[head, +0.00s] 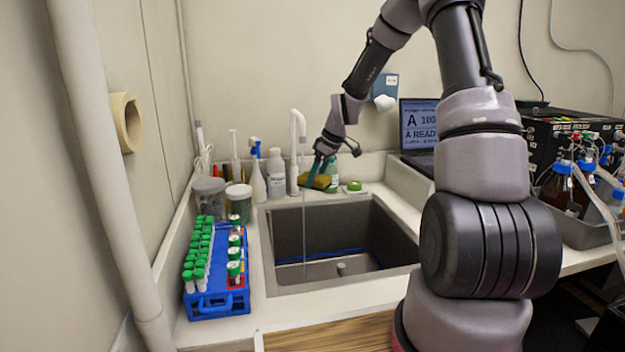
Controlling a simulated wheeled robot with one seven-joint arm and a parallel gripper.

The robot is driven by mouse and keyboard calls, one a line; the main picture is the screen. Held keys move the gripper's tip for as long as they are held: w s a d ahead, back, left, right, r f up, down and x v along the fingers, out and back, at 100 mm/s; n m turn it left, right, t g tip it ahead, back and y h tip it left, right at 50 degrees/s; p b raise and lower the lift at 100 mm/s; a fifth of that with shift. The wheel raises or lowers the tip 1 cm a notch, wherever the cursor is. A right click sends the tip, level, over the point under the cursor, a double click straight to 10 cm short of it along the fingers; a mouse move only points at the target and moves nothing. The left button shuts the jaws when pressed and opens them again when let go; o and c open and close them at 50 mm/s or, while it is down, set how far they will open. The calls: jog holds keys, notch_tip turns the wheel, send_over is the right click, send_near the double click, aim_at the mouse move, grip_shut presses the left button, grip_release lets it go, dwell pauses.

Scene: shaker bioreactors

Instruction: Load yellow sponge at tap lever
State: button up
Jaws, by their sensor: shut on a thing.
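The yellow sponge (314,181) is in my gripper (319,172), behind the back edge of the sink. My gripper points down and is shut on it. The white tap (295,150) stands just left of the gripper, with its spout curving over at the top. A thin stream or line hangs from the spout into the basin. The sponge is close to the tap's right side; I cannot tell whether they touch. The tap lever is not clearly distinguishable.
The grey sink (285,240) lies in front of the tap. A green-labelled bottle (333,177) and a small dish with a green item (355,187) stand right of the gripper. Bottles and jars (240,203) crowd the left. A blue rack (222,300) holds green-capped tubes.

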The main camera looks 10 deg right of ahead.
aim_at(322, 182)
jog(key=shift+s+d, duration=0.2)
jog(key=shift+s, duration=2.7)
jog(key=shift+r, duration=0.1)
jog(key=s+r, duration=0.4)
jog(key=s, duration=0.1)
jog(key=shift+d, duration=0.15)
jog(key=shift+f, duration=0.1)
